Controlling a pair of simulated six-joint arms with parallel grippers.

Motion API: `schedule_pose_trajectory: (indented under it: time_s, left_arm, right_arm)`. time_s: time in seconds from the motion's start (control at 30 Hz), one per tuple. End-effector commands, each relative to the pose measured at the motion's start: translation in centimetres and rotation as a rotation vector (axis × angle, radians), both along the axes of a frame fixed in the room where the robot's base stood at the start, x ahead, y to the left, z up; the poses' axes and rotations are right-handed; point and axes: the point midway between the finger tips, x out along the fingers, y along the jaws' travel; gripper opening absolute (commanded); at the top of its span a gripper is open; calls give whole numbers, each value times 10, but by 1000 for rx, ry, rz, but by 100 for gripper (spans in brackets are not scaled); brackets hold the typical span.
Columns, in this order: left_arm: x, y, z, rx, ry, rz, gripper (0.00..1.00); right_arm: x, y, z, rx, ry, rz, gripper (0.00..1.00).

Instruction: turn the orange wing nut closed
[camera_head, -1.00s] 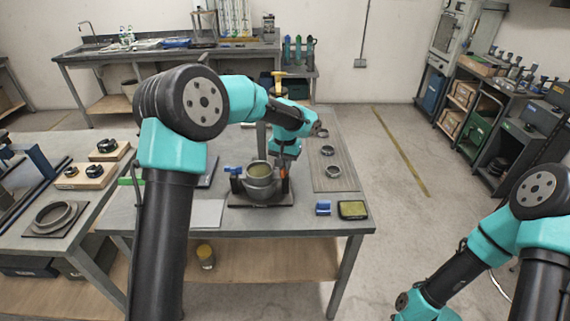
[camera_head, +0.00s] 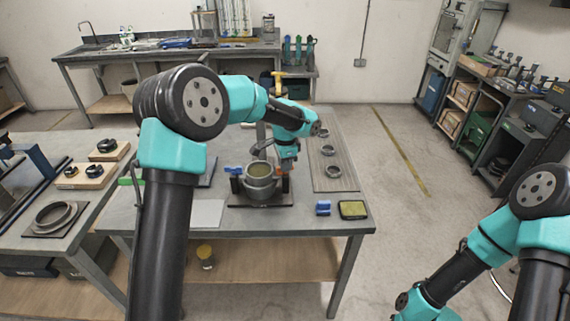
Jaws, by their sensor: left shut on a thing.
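The orange wing nut (camera_head: 282,170) shows as a small orange patch at the right side of a round metal fitting (camera_head: 261,188), which stands in a dark holder on the table. My left gripper (camera_head: 287,169) reaches down over the wing nut from above and is shut on it. The fingers are small and partly hide the nut, so its exact angle cannot be told. A blue part (camera_head: 233,170) sits at the left side of the fitting. My right arm is at the lower right, and its gripper is outside the view.
A blue block (camera_head: 323,207) and a yellow-green sponge (camera_head: 353,209) lie at the table's front right. Several metal rings (camera_head: 333,171) lie on a mat to the right. A grey sheet (camera_head: 206,212) lies front left of the fitting.

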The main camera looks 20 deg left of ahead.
Motion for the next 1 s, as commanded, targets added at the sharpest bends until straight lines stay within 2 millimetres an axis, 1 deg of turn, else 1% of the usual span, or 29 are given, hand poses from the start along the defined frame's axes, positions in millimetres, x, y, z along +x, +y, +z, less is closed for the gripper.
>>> schedule_pose_trajectory:
  time_s: [0.2, 0.4, 0.6, 0.93, 0.97, 1.0]
  left_arm:
    - [0, 0, 1, 0, -1, -156, 0]
    - [0, 0, 1, 0, -1, -242, 0]
    - [0, 0, 1, 0, -2, -274, 0]
    - [0, 0, 1, 0, -2, -277, 0]
    - [0, 0, 1, 0, -2, -277, 14]
    - [0, 0, 1, 0, -2, -277, 18]
  right_arm:
    - [0, 0, 0, 0, 0, 0, 43]
    - [0, 0, 0, 0, 0, 0, 43]
    - [0, 0, 0, 0, 0, 0, 43]
    - [0, 0, 0, 0, 0, 0, 43]
    - [0, 0, 0, 0, 0, 0, 43]
    - [0, 0, 0, 0, 0, 0, 43]
